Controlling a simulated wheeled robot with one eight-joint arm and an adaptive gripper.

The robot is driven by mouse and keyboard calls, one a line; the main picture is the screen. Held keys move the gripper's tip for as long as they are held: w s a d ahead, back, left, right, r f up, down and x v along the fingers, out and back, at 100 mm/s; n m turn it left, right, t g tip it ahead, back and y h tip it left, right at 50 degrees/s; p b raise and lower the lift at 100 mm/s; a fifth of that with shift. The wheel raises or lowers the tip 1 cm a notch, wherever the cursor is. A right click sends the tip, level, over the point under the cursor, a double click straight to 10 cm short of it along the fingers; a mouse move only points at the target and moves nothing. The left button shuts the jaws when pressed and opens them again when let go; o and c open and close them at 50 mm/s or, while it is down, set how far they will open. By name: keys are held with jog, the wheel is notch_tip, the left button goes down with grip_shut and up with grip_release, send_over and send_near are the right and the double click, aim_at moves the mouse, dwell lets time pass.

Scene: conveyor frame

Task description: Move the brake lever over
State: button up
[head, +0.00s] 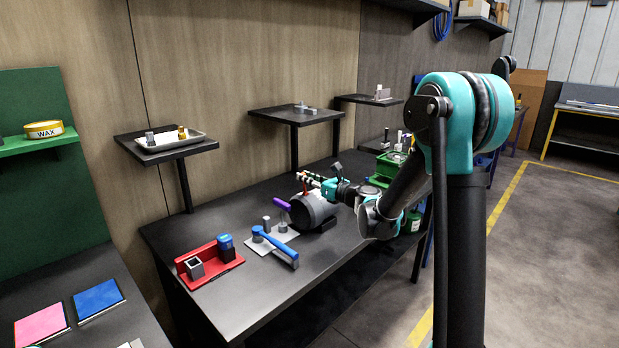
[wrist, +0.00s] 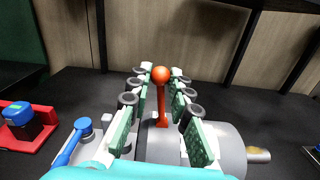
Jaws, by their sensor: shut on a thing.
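An orange-red lever with a round ball knob (wrist: 160,76) stands upright between my fingers in the wrist view. I take it to be the brake lever. It rises from a grey rounded drum housing (wrist: 222,140), which also shows on the dark workbench in the head view (head: 313,212). My gripper (wrist: 158,92) is shut on the lever, with a green-padded finger on each side and the knob showing at the top. In the head view my gripper (head: 312,180) is above the drum, and the lever is small and partly hidden.
Left of the drum are a purple-handled part (head: 282,204), a blue-handled tool (head: 277,248) on a grey plate and a red holder (head: 209,264) with a blue-capped item. A green crate (head: 385,164) stands behind my arm. Small shelves stand along the wall.

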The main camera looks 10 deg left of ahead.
jog(key=shift+s+a, duration=0.1)
jog(key=shift+s+a, duration=0.2)
jog(key=shift+s, duration=0.05)
jog(key=o, duration=0.9)
jog(key=shift+o, duration=0.2)
jog(key=shift+d, duration=0.1)
